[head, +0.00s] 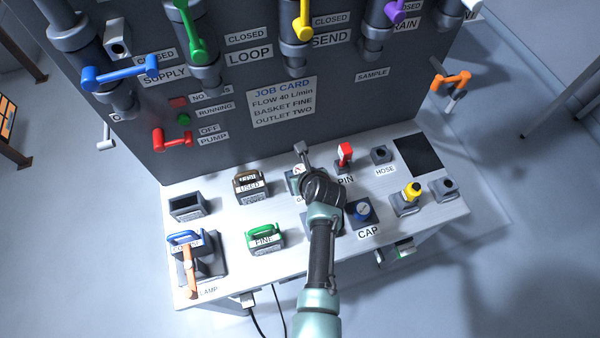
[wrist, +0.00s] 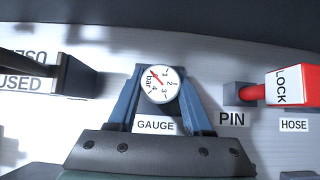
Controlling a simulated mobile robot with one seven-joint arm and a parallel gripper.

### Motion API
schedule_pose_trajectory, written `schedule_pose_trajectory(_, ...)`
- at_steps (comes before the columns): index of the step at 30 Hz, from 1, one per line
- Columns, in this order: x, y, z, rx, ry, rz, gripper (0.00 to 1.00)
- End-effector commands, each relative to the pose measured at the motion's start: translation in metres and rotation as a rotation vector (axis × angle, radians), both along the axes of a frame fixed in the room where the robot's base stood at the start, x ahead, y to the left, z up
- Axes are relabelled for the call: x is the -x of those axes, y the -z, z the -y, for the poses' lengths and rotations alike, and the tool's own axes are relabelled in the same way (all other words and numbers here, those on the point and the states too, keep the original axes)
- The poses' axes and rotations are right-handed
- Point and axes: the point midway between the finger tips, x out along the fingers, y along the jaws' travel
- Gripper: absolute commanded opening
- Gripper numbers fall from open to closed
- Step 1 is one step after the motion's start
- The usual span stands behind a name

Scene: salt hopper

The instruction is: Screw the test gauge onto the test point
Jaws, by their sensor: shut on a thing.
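The test gauge (wrist: 161,84) is a round white dial with a red needle, marked "bar". In the wrist view it sits between the two blue fingers of my gripper (wrist: 160,95), which is shut on it. The GAUGE label (wrist: 156,126) shows just in front of it, so the gauge is at its labelled spot on the bench. In the head view my gripper (head: 306,175) covers most of the gauge and its stand. I cannot make out a label for the test point in either view.
The red LOCK pin (head: 345,154) stands to the right, with the hose fitting (head: 381,155) beyond. The USED basket (head: 251,186) is to the left. The valve panel (head: 225,130) rises behind.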

Motion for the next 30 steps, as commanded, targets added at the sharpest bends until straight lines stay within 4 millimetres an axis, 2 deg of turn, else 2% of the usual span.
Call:
schedule_pose_trajectory(17, 0.000, -0.003, 0.000, 0.000, 0.000, 0.001, 0.00)
schedule_pose_trajectory(30, 0.000, -0.019, 0.000, 0.000, -0.001, 0.001, 0.00)
